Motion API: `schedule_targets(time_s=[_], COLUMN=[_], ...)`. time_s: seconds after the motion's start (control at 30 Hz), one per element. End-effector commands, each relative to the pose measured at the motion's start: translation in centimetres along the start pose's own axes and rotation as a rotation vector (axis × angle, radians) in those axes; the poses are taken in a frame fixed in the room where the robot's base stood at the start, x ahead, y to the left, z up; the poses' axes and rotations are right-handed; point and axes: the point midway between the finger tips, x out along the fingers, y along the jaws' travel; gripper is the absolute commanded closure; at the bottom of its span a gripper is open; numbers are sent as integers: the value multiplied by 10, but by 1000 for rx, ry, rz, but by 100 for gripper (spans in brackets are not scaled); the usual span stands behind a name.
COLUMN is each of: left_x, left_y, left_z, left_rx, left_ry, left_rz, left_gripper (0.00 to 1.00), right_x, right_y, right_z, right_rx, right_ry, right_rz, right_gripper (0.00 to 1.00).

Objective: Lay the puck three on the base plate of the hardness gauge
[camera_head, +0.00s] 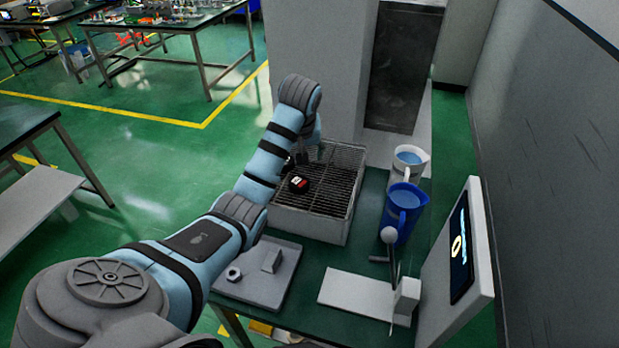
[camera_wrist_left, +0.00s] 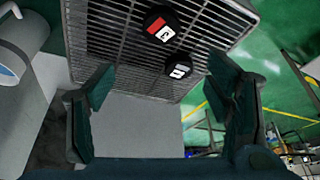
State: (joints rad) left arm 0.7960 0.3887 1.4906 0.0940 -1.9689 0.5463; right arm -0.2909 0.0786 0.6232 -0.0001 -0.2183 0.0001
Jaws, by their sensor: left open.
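My left gripper (camera_head: 306,155) is over the far part of the wire rack (camera_head: 325,200), partly hidden by its own arm. In the left wrist view my left gripper (camera_wrist_left: 163,110) is open, with nothing between its fingers. A black puck with a red and white label (camera_head: 299,184) lies on the rack; it also shows in the left wrist view (camera_wrist_left: 158,24). A second black puck with a white label (camera_wrist_left: 179,67) lies beside it. The numbers are too blurred to read surely. A pale plate with a ball-topped lever (camera_head: 355,293), apparently the hardness gauge's base plate, looks empty.
A white jug (camera_head: 408,165) and a blue jug (camera_head: 402,212) stand right of the rack. A tilted display panel (camera_head: 463,255) is at the right edge. A grey plate (camera_head: 250,287) with a nut and a block lies in front of the rack.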

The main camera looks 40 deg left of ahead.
Motion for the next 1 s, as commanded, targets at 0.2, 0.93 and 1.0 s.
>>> schedule_targets(time_s=[0.2, 0.93, 1.0], left_x=[59, 133, 133], left_y=[0, 8, 8], left_z=[2, 9, 9], left_rx=[0, 2, 2], left_ry=[-5, -1, -1], left_rz=[-3, -1, -1], left_gripper=[27, 37, 48], right_x=[1, 3, 3], right_y=[0, 1, 1], right_z=[10, 7, 8], right_rx=[-1, -1, -1], right_ry=[-16, -10, -13], right_rz=[0, 2, 2], right_gripper=[60, 60, 60])
